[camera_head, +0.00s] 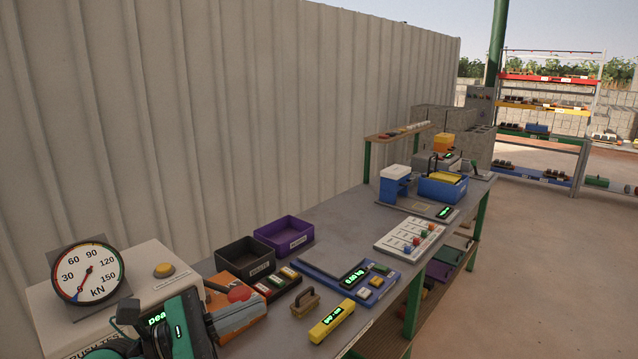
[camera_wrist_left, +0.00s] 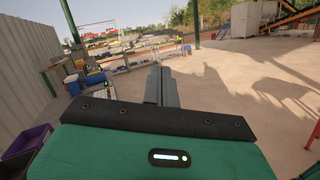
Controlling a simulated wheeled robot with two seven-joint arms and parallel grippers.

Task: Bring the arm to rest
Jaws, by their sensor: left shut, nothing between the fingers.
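My left gripper (camera_head: 230,312) is at the bottom left of the head view, its green wrist body beside the press with the dial gauge (camera_head: 89,272). Its grey fingers point right, in front of an orange box on the bench. In the left wrist view the fingers (camera_wrist_left: 161,84) are together with nothing between them, over the yard floor in the picture. My right gripper is in neither view.
The bench (camera_head: 345,235) carries a black bin (camera_head: 244,263), a purple bin (camera_head: 284,236), a blue scale (camera_head: 335,283), a yellow meter (camera_head: 331,321) and a wooden-handled tool (camera_head: 305,303). A corrugated wall (camera_head: 250,120) stands behind. The floor (camera_head: 540,260) at right is clear.

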